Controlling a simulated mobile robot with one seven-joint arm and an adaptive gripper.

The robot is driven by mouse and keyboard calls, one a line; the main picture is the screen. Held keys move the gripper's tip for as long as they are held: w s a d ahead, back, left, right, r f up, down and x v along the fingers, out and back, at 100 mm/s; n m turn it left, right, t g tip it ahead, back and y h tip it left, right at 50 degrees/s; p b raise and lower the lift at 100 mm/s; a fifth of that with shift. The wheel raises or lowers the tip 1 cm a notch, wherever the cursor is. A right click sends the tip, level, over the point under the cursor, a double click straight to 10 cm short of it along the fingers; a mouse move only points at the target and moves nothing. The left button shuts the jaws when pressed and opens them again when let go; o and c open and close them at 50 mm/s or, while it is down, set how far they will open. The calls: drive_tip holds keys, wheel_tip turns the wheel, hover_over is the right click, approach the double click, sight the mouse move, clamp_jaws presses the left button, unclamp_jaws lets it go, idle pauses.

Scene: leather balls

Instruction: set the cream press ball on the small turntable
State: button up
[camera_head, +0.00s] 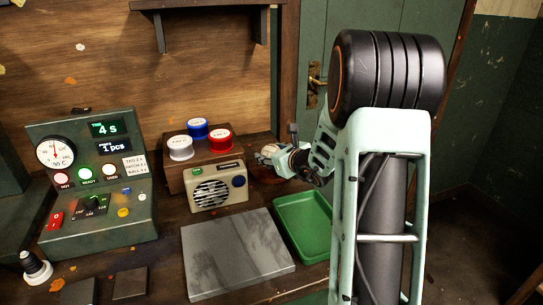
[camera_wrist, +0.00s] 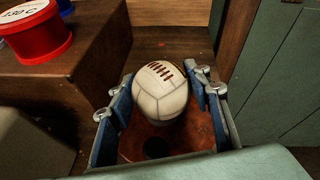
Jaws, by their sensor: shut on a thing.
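The cream press ball (camera_wrist: 160,92), with brown lacing on top, sits between the two blue-padded fingers of my gripper (camera_wrist: 165,100) in the wrist view. My gripper is shut on it. Below the ball is a reddish-brown surface (camera_wrist: 195,138) with a dark round spot, which looks like the small turntable; its outline is largely hidden. I cannot tell whether the ball touches it. In the head view my gripper (camera_head: 268,154) is at the back of the bench, right of the wooden block, over a reddish-brown patch (camera_head: 262,174).
A wooden block (camera_head: 178,172) carrying red, blue and white tins stands close left of my gripper. A radio (camera_head: 218,188), a grey slab (camera_head: 235,255) and a green tray (camera_head: 303,225) lie nearer. A control box (camera_head: 92,185) stands left. A green door (camera_wrist: 285,85) is close right.

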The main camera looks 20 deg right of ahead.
drive_tip(key=shift+f+b, duration=0.15)
drive_tip(key=shift+b, duration=0.15)
drive_tip(key=o, duration=1.2)
drive_tip(key=shift+r, duration=0.2)
drive_tip(key=shift+s+r+p, duration=0.1)
drive_tip(key=shift+r+p, duration=0.05)
drive_tip(key=shift+p, duration=0.25)
drive_tip(key=v, duration=1.1)
drive_tip(key=shift+s+d, duration=0.1)
drive_tip(key=shift+s, duration=0.3)
